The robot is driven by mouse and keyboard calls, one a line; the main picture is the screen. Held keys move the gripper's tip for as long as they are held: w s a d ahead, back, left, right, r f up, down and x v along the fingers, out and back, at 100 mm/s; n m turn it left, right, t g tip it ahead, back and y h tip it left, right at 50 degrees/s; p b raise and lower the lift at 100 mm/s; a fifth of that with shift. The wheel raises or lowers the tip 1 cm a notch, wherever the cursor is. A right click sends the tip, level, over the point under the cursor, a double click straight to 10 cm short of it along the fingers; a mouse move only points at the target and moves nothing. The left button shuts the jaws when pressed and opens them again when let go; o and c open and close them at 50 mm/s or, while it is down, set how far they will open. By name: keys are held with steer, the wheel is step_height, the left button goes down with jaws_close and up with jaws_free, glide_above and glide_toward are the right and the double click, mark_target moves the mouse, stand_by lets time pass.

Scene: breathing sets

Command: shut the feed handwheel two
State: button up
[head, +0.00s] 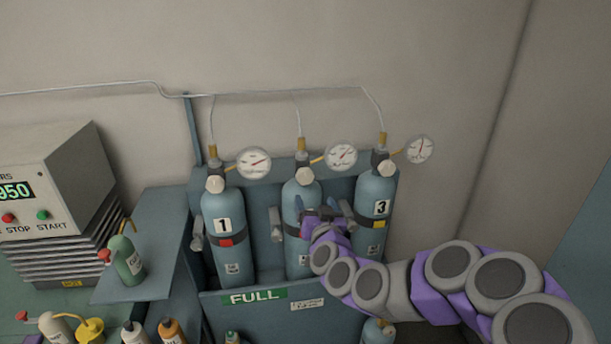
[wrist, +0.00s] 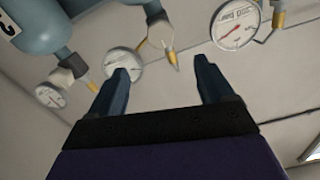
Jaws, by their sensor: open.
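The pale handwheel (head: 304,175) tops the middle blue cylinder (head: 290,206), between cylinders marked 1 and 3. My arm hides the middle cylinder's number in the head view. My gripper (head: 322,211) is in front of that cylinder's upper body, below the handwheel. In the wrist view the two fingers of my gripper (wrist: 162,78) are apart with nothing between them. A pale valve knob (wrist: 160,35) shows beyond the fingers there; I cannot tell which cylinder it belongs to.
Cylinder 1 (head: 217,254) and cylinder 3 (head: 373,190) stand close on either side, with their own handwheels. Gauges, such as the middle one (head: 341,155), stick out beside the valves. A rack panel (head: 350,294) with a FULL sign crosses the front. A compressor (head: 50,185) stands left.

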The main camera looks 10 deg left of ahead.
mark_target(305, 178)
steer(key=b+x, duration=0.1)
steer(key=x, duration=1.1)
steer(key=shift+w+a+f+b, duration=0.1)
steer(key=shift+w+a+b, duration=0.05)
steer(key=shift+b, duration=0.2)
steer(key=shift+w+a+f, duration=0.15)
steer(key=shift+w, duration=0.2)
steer(key=shift+b+x, duration=0.35)
steer(key=shift+x, duration=0.55)
steer(key=shift+r, duration=0.25)
steer(key=c, duration=1)
